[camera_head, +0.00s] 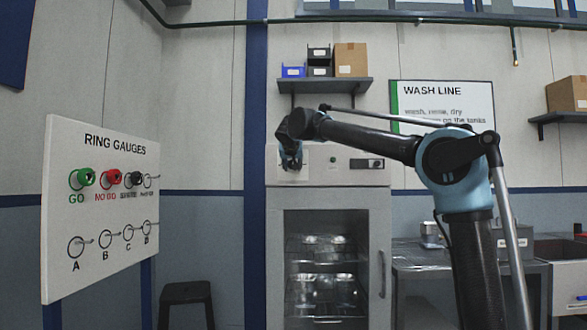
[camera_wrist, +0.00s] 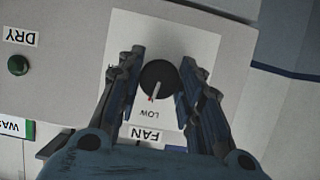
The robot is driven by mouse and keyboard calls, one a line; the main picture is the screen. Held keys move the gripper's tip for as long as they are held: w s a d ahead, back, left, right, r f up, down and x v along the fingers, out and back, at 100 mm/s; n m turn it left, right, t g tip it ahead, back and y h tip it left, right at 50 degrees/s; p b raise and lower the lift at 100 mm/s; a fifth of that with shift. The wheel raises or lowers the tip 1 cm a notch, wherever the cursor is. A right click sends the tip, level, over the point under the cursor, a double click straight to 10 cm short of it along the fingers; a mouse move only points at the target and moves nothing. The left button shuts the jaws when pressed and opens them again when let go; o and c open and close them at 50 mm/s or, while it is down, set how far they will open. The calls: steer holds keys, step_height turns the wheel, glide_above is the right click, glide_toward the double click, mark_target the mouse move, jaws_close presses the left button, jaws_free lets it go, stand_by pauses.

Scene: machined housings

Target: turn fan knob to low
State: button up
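The fan knob (camera_wrist: 158,78) is a dark round dial on a pale plate, with a white pointer line. In the head view my gripper (camera_head: 291,158) is at the cabinet's upper left panel and hides the knob.
The drying cabinet (camera_head: 272,245) has a glass door with metal parts inside. A green button (camera_wrist: 18,65) under the DRY label is on the same panel. A ring gauge board (camera_head: 60,265) stands left, a stool (camera_head: 186,292) below it, and a bench (camera_head: 430,262) right.

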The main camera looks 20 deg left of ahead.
steer(key=shift+n+h, duration=0.4)
steer(key=shift+n, duration=0.1)
steer(key=o, duration=1.1)
steer(key=shift+c, duration=0.2)
steer(key=shift+s, duration=0.1)
steer(key=v, duration=1.1)
steer(key=shift+s, duration=0.35)
steer(key=shift+d, duration=0.2)
